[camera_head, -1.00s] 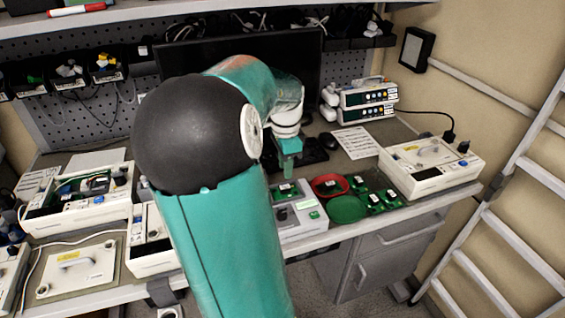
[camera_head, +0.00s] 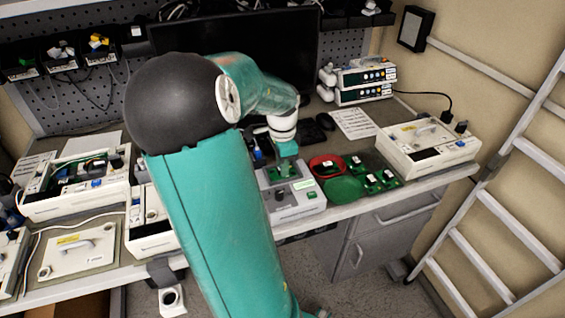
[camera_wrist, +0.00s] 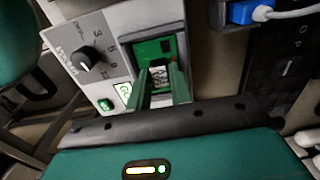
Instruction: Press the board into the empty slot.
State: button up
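My gripper (camera_head: 287,168) is at the grey tester (camera_head: 300,202) on the bench. In the wrist view, its two green fingers (camera_wrist: 162,88) stand apart on either side of a labelled part of a green board (camera_wrist: 146,50). The board lies in the recess of the tester, which has a black knob (camera_wrist: 87,59). Whether the fingers press on the part cannot be told. An opened pump (camera_head: 78,186) with green boards inside stands at the left. Another opened unit (camera_head: 150,228) is partly hidden by my arm. I cannot make out an empty slot.
A red bowl (camera_head: 325,160), a green round mat (camera_head: 344,190) and several loose green boards (camera_head: 372,182) lie right of the tester. A closed pump (camera_head: 428,150) stands at the far right. A removed cover (camera_head: 76,250) lies at the left front. A monitor (camera_head: 250,60) stands behind.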

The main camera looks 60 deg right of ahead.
grip_shut()
jog(key=shift+r, duration=2.5)
